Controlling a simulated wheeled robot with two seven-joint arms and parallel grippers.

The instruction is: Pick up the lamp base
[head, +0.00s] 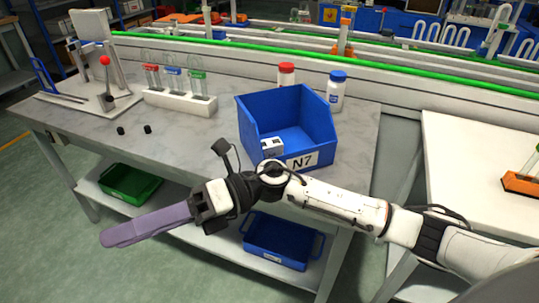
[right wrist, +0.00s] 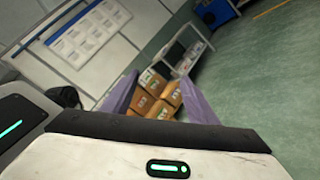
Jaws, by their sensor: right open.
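I cannot make out a lamp base for certain in either view. A white stand with a red knob (head: 104,62) is at the far left of the grey table; I cannot tell whether it is linked to the lamp. My right gripper (head: 112,237) reaches across from the right in the head view, in front of the table's front edge and pointing left. Its two purple fingers stand apart with nothing between them in the right wrist view (right wrist: 160,80). My left gripper is not in view.
Green (head: 130,184) and blue (head: 284,240) trays sit below.

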